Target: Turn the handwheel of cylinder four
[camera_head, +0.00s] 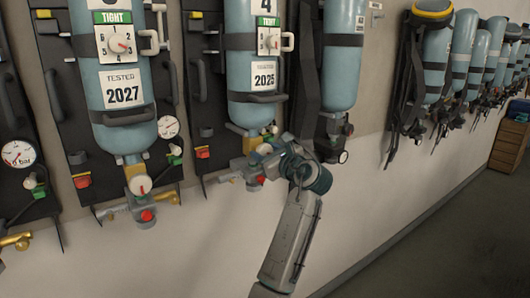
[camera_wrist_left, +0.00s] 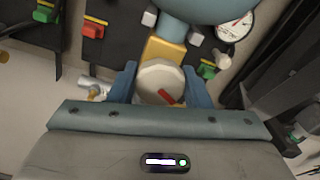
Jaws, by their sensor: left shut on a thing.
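Cylinder four (camera_head: 254,60) is a light blue bottle hanging on its dark backplate, with a "4" partly cut off at the top and a 2025 label. Its cream handwheel (camera_head: 264,149) is at the valve under the bottle, partly covered by my gripper. My left gripper (camera_head: 262,160) reaches up to it from below. In the left wrist view the handwheel (camera_wrist_left: 158,74), round with a red mark near its lower right, sits between the two blue fingers of my left gripper (camera_wrist_left: 159,82), which are shut on it. My right gripper is not in view.
Cylinder (camera_head: 113,65) with a 2027 label hangs to the left, its white handwheel (camera_head: 140,185) below it. Another cylinder (camera_head: 343,60) hangs close on the right. A gauge (camera_wrist_left: 234,26) and green clip (camera_wrist_left: 207,69) are near my fingers.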

